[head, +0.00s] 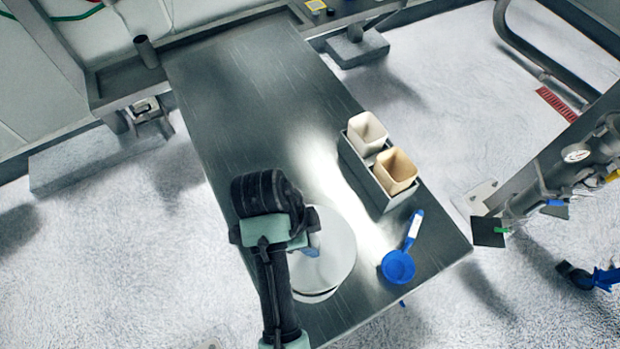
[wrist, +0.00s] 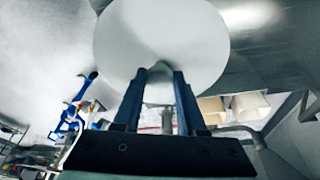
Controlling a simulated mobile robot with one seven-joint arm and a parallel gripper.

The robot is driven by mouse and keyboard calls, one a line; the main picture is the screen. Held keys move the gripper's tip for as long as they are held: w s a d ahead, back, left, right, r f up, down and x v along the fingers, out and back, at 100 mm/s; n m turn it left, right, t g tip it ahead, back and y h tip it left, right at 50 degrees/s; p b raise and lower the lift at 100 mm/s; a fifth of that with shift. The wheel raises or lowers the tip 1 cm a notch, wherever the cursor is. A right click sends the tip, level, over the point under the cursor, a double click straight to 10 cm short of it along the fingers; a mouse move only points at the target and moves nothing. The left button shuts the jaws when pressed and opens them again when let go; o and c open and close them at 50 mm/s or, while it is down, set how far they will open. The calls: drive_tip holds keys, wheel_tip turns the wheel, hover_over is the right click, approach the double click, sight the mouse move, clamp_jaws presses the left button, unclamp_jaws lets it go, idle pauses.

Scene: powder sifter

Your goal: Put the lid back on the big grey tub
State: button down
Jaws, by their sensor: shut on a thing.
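The white round lid (head: 335,262) is in the head view near the front of the steel table. It fills the upper middle of the wrist view (wrist: 160,30) as a pale disc. My gripper (head: 313,243) is shut on the lid's middle; its two dark fingers (wrist: 160,78) pinch a raised part there. A pale curved edge, apparently the big tub (head: 317,298), shows just below the lid's front. The lid hides most of the tub, and my arm covers its left side. I cannot tell whether the lid touches the rim all round.
A grey tray (head: 382,195) with a white container (head: 366,132) and a tan-filled one (head: 396,170) stands right of the lid. The back of the table (head: 240,90) is clear.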

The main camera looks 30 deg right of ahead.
drive_tip(key=shift+w, duration=0.1)
drive_tip(key=shift+s+a+f+b, duration=0.3)
drive_tip(key=shift+s+f+b, duration=0.05)
drive_tip(key=shift+s+b, duration=0.1)
drive_tip(key=shift+w+d+f+b, duration=0.1)
drive_tip(key=shift+f+b, duration=1.05)
drive_tip(key=shift+f, duration=0.25)
drive_tip(key=shift+w+f+b, duration=0.1)
drive_tip(key=shift+f+b, duration=1)
drive_tip(key=shift+f, duration=0.25)
drive_tip(key=shift+f, duration=0.1)
drive_tip(key=shift+c, duration=2)
unclamp_jaws()
drive_tip(key=shift+o, duration=0.2)
drive_tip(key=o, duration=0.4)
drive_tip(key=shift+c, duration=0.2)
